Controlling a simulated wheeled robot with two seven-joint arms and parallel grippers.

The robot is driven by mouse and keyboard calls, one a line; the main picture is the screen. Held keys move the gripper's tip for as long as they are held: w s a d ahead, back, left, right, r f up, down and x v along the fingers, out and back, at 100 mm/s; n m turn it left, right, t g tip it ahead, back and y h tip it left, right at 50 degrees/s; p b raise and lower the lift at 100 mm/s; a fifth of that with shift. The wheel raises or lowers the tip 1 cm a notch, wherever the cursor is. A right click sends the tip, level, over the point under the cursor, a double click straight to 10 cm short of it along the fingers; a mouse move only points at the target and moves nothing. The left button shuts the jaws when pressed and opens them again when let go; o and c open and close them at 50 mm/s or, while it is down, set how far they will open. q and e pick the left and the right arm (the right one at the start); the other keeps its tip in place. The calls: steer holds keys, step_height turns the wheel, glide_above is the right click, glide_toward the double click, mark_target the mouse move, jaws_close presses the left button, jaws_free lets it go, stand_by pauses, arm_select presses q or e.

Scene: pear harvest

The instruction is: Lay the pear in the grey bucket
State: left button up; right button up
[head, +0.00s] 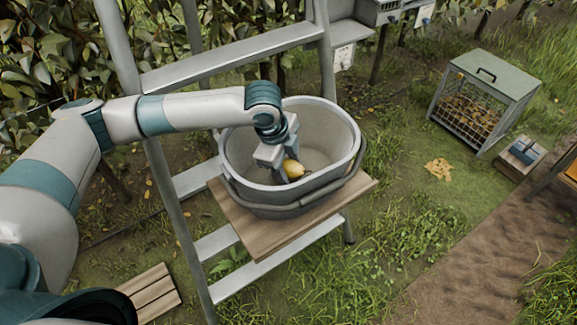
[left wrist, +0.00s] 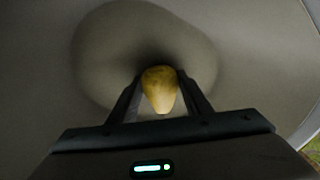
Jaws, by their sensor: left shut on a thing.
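The grey bucket (head: 347,133) is a wide oval tub standing on a wooden board on the ladder. My left gripper (head: 287,172) reaches down inside it and is shut on the yellow pear (head: 293,169). In the left wrist view the pear (left wrist: 160,88) sits between the two fingers (left wrist: 161,95), with the bucket's inner wall and floor (left wrist: 250,50) around it. A dark shadow lies on the floor by the pear. I cannot tell whether the pear touches the floor. My right gripper does not show.
The metal ladder (head: 235,55) rises behind and left of the bucket, on its wooden board (head: 262,240). A wire-sided bin (head: 470,105) of leaves stands at the right. A wooden slatted piece (head: 150,295) lies on the ground at lower left.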

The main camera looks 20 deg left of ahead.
arm_select(q)
steer(key=shift+f, duration=0.25)
steer(key=o, duration=1.1)
steer(key=shift+o, duration=0.5)
steer(key=shift+s+f, duration=0.1)
steer(key=shift+a+r, duration=0.1)
steer(key=shift+r, duration=0.6)
steer(key=b+v, duration=0.3)
steer(key=v, duration=1.3)
steer(key=shift+r+b, duration=0.2)
steer(key=shift+b, duration=0.1)
steer(key=shift+s, duration=0.1)
